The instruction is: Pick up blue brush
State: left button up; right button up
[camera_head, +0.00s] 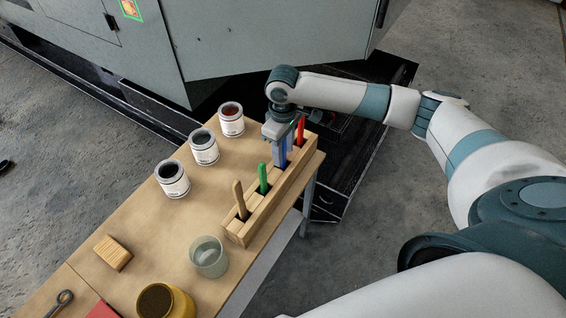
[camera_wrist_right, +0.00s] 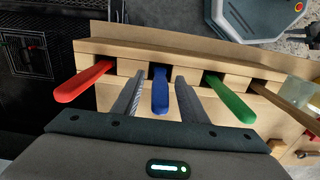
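The blue brush (camera_wrist_right: 160,92) stands handle-up in a slot of the wooden holder (camera_head: 236,228), which also shows in the right wrist view (camera_wrist_right: 130,48). My right gripper (camera_head: 281,152) is over the holder, pointing down. In the right wrist view its two fingers (camera_wrist_right: 160,98) are open, one on each side of the blue handle, with a visible gap on both sides. In the head view the gripper mostly hides the blue brush. My left gripper is not in view.
A red brush (camera_wrist_right: 84,82) and a green brush (camera_wrist_right: 230,98) flank the blue one closely. A brown-handled brush (camera_head: 240,199) stands beyond the green. Three paint cans (camera_head: 204,147), a glass (camera_head: 208,258) and a wooden block (camera_head: 113,252) stand on the table (camera_head: 150,215).

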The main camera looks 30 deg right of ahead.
jog(key=shift+f, duration=0.35)
jog(key=shift+c, duration=0.6)
grip_shut()
jog(key=shift+r, duration=0.1)
